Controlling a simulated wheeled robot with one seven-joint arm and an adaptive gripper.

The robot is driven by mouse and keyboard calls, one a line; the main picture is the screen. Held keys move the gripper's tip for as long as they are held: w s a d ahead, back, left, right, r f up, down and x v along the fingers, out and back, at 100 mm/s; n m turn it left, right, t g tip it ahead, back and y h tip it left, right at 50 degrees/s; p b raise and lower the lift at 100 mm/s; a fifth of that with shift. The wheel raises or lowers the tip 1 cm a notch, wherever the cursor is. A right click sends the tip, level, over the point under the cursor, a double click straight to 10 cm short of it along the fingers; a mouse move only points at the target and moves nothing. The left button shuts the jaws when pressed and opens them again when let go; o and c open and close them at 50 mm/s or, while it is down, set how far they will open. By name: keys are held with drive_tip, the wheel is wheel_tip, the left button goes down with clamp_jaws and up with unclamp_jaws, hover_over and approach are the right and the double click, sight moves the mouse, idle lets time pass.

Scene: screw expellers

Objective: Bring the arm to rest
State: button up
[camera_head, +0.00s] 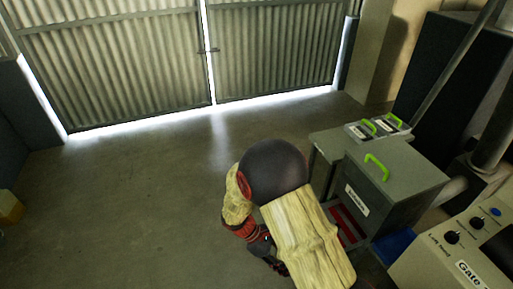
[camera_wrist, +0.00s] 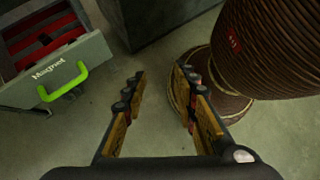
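My gripper (camera_wrist: 162,80) is open in the wrist view. Its two fingers stand apart, with only bare concrete floor showing between them and nothing held. In the head view my arm is bent in the lower middle, with a dark round joint and a pale wood-textured link. My gripper (camera_head: 268,250) shows there low beside that link, which hides part of it. It hangs left of the grey cabinet, apart from it as far as I can tell.
A drawer (camera_wrist: 73,67) labelled "Magnet", with a green handle and red inside, stands open left of my gripper in the wrist view. A grey cabinet (camera_head: 398,188) and a control panel (camera_head: 450,245) are at right. Open floor (camera_head: 130,190) lies left, before a corrugated gate (camera_head: 110,65).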

drive_tip(key=s+d+r+m+t+y, duration=0.2)
drive_tip(key=s+d+r+m+t, duration=0.1)
drive_tip(key=r, duration=0.9)
drive_tip(key=s+d+r+m+t+y, duration=0.3)
drive_tip(key=s+r+m, duration=0.2)
drive_tip(key=r, duration=0.7)
drive_tip(key=s+d+r+m+t+y, duration=0.2)
drive_tip(key=r+m, duration=0.5)
drive_tip(key=r, duration=0.5)
drive_tip(key=shift+s+d+r+t+y+p, duration=0.25)
drive_tip(key=shift+s+d+t+y+p, duration=0.25)
drive_tip(key=shift+s, duration=0.5)
